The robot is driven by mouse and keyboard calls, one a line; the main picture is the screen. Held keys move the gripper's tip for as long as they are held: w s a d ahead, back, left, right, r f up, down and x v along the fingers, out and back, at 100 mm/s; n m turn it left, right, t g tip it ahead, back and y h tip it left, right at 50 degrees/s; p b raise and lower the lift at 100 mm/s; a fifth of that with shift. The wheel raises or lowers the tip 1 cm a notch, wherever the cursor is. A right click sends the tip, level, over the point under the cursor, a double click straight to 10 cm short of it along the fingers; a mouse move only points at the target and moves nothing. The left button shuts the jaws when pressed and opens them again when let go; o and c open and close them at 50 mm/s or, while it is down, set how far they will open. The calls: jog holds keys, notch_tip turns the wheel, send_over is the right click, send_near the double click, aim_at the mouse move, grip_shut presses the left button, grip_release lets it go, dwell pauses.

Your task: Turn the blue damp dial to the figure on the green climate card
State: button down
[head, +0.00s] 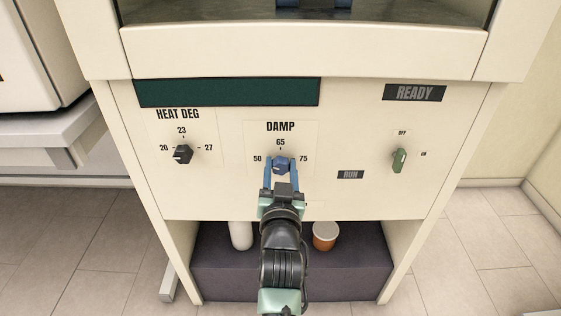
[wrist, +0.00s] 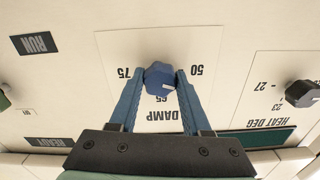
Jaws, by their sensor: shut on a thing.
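The blue damp dial (head: 281,165) sits on the cabinet's front below the figure 65, with 50 at its left and 75 at its right. My gripper (head: 282,172) is shut on it, one blue finger on each side. In the wrist view the dial (wrist: 159,76) shows between the fingers, with the scale upside down. A small pale mark is on the dial; I cannot tell which figure it points to. A dark green strip (head: 228,92) lies above the dials; no figure on it is readable. No other green card is in sight.
The black heat dial (head: 182,154) is to the left, with 20, 23 and 27. A green switch (head: 399,160) is to the right, below a READY plate (head: 415,93). A white cylinder (head: 241,235) and an orange-brown cup (head: 324,236) stand on the lower shelf beside my arm.

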jog(key=m+p, duration=0.2)
jog(key=m, duration=0.2)
jog(key=shift+m, duration=0.4)
dwell(0.4)
jog(key=shift+c, duration=1.8)
grip_release()
jog(key=shift+s, duration=0.1)
jog(key=s+p, duration=0.3)
jog(key=s, duration=0.9)
jog(key=shift+s, duration=0.4)
